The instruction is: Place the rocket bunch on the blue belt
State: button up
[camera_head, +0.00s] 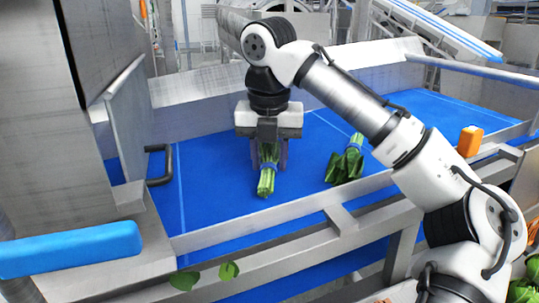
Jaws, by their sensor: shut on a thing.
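My gripper (268,152) points down over the blue belt (215,180) and is shut on a green bunch (266,180), which I take to be the rocket bunch. Its pale green stems stick out below the fingers toward the near side, with a blue band around them. Its upper part is hidden by the gripper. The bunch is at or just above the belt surface; I cannot tell whether it touches. A second bunch (345,165), with dark green leaves and a blue band, lies on the belt to the right of my gripper.
Metal side walls border the belt, with a near rail (255,217) in front. A black handle (160,166) is at the left. An orange block (470,141) sits at the right rail. Loose leaves (229,271) lie at the front frame. Bare belt shows left of the held bunch.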

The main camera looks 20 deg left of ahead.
aim_at(269, 160)
jog(key=shift+f, duration=0.1)
jog(key=o, duration=1.2)
jog(key=shift+c, duration=0.2)
jog(key=r, duration=0.5)
jog(key=s+r, duration=0.1)
jog(key=r, duration=0.1)
jog(key=shift+s+d+r, duration=0.1)
jog(key=shift+r, duration=0.1)
